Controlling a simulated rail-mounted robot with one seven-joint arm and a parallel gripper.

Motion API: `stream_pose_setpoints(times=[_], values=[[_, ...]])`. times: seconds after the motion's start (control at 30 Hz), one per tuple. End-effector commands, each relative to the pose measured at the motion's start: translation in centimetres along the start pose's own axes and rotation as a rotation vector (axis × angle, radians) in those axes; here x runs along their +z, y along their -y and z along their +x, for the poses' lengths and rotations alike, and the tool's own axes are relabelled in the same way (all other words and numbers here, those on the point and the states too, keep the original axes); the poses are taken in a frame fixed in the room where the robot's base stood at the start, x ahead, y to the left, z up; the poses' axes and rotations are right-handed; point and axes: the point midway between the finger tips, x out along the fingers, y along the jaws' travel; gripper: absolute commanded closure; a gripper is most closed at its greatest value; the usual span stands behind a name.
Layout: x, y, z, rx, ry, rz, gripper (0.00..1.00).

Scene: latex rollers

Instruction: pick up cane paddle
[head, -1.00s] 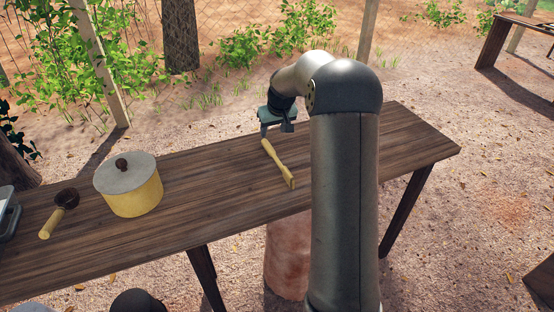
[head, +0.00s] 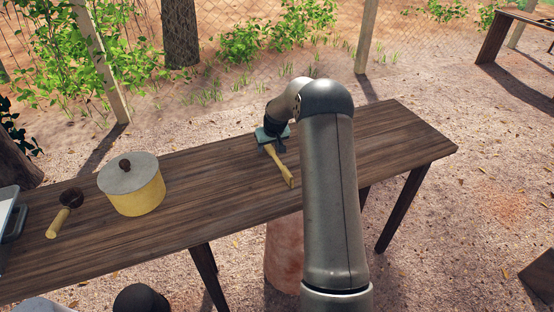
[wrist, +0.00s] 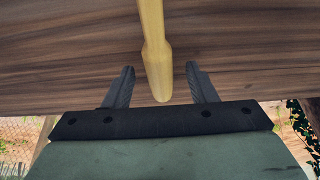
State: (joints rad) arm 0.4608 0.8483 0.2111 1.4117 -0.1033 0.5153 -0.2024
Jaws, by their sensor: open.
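The cane paddle (head: 281,168) is a pale yellow wooden stick lying on the brown table (head: 340,175), nearer its far edge. In the wrist view the paddle (wrist: 154,45) runs down from the top edge, and its rounded end lies between my two dark fingers. My gripper (wrist: 160,85) is open, with a visible gap on each side of the paddle. In the head view my gripper (head: 275,145) is low at the paddle's far end and partly hides that end. Whether the fingers touch the tabletop cannot be told.
A tray (head: 10,217) is at the far left. The table's right part is bare.

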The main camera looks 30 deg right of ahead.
Motion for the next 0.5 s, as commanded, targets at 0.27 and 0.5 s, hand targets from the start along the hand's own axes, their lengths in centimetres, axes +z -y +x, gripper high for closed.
stream_pose_setpoints(times=[0.27,0.5], values=[[0.0,-0.02,-0.04,0.0,0.0,0.0,0.97],[-0.02,-0.03,-0.08,0.0,-0.001,0.0,0.98]])
